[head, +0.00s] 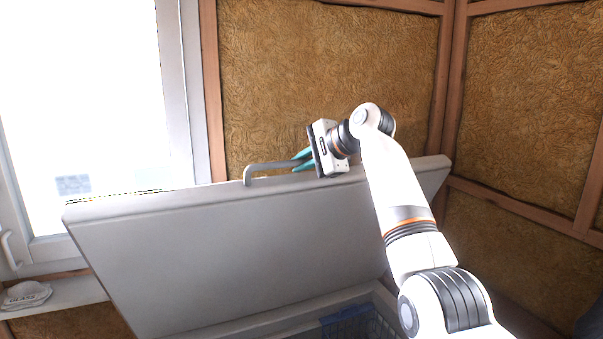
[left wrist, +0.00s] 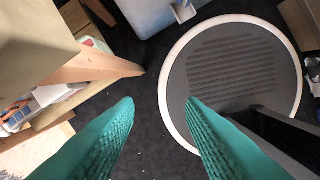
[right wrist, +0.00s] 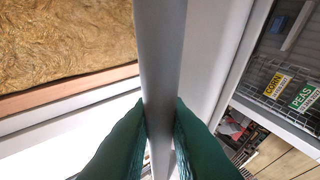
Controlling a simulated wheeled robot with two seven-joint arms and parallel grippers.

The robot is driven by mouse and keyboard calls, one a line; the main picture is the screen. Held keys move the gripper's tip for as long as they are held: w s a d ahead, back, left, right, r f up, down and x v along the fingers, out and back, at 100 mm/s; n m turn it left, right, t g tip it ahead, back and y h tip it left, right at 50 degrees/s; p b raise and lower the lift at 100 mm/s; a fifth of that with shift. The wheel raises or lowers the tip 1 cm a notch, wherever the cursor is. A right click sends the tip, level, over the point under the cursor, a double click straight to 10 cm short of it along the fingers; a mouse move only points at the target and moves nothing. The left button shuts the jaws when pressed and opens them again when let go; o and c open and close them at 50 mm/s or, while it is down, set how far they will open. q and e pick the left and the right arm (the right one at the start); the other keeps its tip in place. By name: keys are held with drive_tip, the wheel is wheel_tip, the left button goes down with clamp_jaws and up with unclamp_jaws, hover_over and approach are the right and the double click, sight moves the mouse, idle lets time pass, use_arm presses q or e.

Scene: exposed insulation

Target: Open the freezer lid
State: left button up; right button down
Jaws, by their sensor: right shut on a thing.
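The grey freezer lid (head: 240,250) stands raised and tilted in the head view, hinged low over the freezer body. A grey bar handle (head: 268,166) runs along its upper edge. My right gripper (head: 303,160) is at the handle, its teal fingers on the bar. In the right wrist view the fingers (right wrist: 160,128) close from both sides on the handle bar (right wrist: 160,60). My left gripper (left wrist: 160,105) is open and empty in its wrist view, over dark floor, away from the lid. It does not show in the head view.
A wire basket (head: 365,326) shows inside the freezer, with CORN and PEAS labels (right wrist: 290,90) in the right wrist view. A window (head: 90,110) and insulated wall (head: 320,75) stand behind the lid. My round base and a wooden leg (left wrist: 95,67) are near my left gripper.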

drive_tip(key=shift+r, duration=0.75)
use_arm(q)
drive_tip(key=shift+s+a+f, duration=0.1)
drive_tip(key=shift+s, duration=0.25)
use_arm(e)
drive_tip(key=shift+r, duration=0.15)
drive_tip(key=c, duration=1.6)
unclamp_jaws()
drive_tip(key=shift+w, duration=0.3)
drive_tip(key=shift+o, duration=1)
drive_tip(key=shift+w+a+f, duration=0.2)
drive_tip(key=shift+w, duration=0.1)
use_arm(q)
drive_tip(key=shift+w, duration=0.65)
use_arm(e)
drive_tip(key=shift+f, duration=0.2)
